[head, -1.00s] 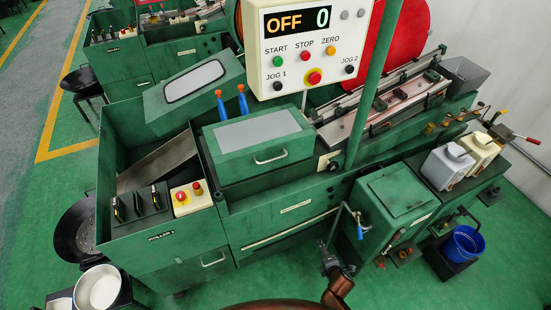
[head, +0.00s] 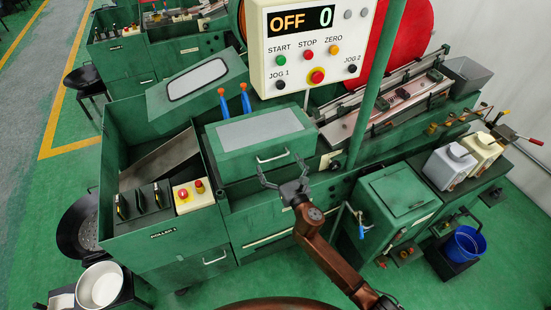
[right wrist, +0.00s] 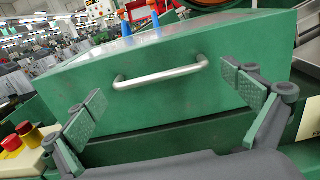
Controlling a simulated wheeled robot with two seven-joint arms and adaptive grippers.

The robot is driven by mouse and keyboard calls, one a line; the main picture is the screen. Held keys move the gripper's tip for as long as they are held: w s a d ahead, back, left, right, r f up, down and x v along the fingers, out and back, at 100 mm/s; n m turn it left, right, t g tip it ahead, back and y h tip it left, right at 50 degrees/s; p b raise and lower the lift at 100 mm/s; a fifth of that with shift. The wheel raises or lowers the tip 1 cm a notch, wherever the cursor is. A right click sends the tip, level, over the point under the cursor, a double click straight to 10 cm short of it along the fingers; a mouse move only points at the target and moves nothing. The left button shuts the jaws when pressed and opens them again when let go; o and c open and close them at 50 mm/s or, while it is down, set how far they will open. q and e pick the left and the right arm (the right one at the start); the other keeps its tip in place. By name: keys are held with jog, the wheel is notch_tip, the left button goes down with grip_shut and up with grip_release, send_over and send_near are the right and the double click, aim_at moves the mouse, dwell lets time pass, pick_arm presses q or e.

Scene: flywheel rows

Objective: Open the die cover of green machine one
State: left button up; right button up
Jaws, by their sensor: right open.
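The green die cover (head: 262,132) with a grey top panel is closed on the green machine (head: 255,205). Its silver bar handle (head: 272,158) is on the front face. In the right wrist view the cover (right wrist: 200,100) fills the middle, and the handle (right wrist: 160,75) lies ahead of and between my fingers. My right gripper (head: 282,172) is open and empty, just in front of and slightly below the handle, apart from it. Its two padded fingers show in the right wrist view (right wrist: 168,105). My left gripper is not in view.
Two blue-handled levers (head: 245,98) stand behind the cover. A button box (head: 188,195) is at the left. A green cabinet (head: 397,195) stands at the right.

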aim_at(263, 144)
jog(key=shift+x, duration=1.4)
jog(key=shift+c, duration=0.4)
jog(key=shift+d, duration=0.15)
jog(key=c, duration=1.3)
